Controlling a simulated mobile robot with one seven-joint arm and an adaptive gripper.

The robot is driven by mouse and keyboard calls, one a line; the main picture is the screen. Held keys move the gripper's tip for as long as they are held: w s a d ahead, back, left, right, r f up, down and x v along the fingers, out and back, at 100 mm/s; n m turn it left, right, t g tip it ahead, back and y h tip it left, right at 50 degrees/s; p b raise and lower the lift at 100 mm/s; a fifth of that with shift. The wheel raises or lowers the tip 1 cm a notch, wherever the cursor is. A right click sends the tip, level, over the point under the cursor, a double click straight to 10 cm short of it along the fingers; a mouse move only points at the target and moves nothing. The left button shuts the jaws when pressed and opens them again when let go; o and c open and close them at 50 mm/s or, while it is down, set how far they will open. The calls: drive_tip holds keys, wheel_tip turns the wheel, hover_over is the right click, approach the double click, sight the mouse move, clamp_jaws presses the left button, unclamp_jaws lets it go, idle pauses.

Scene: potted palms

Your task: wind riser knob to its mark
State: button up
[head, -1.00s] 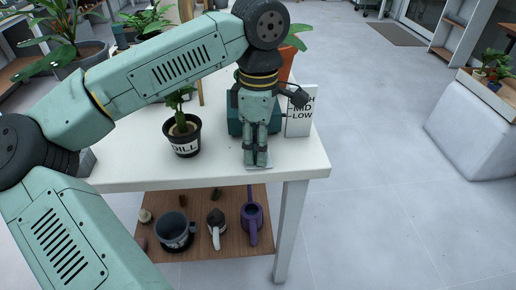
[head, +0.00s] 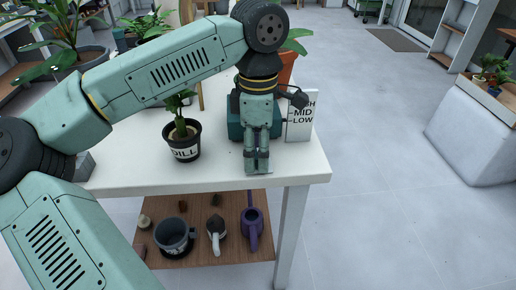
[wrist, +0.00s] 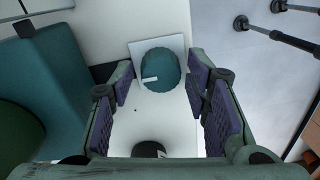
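The knob (wrist: 159,70) shows in the wrist view as a teal round cap with a short white pointer toward its left side, on a square white plate. My gripper (wrist: 160,85) is open, with one purple-padded finger on each side of the knob and white surface showing between pads and knob. In the head view my gripper (head: 257,167) points down near the table's front edge and hides the knob. A white sign (head: 300,125) behind it reads MID and LOW, with the top word partly covered. A teal box (head: 235,122) stands behind my gripper.
A black pot labelled DILL (head: 183,146) stands left of my gripper on the white table (head: 225,172). A terracotta pot (head: 287,68) stands behind. The shelf (head: 200,253) below holds a mug and a purple watering can.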

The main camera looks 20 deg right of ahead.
sight(258, 151)
drive_tip(key=shift+o, duration=0.5)
wheel_tip(258, 151, up, 12)
drive_tip(key=shift+w, duration=0.3)
drive_tip(key=shift+d, duration=0.15)
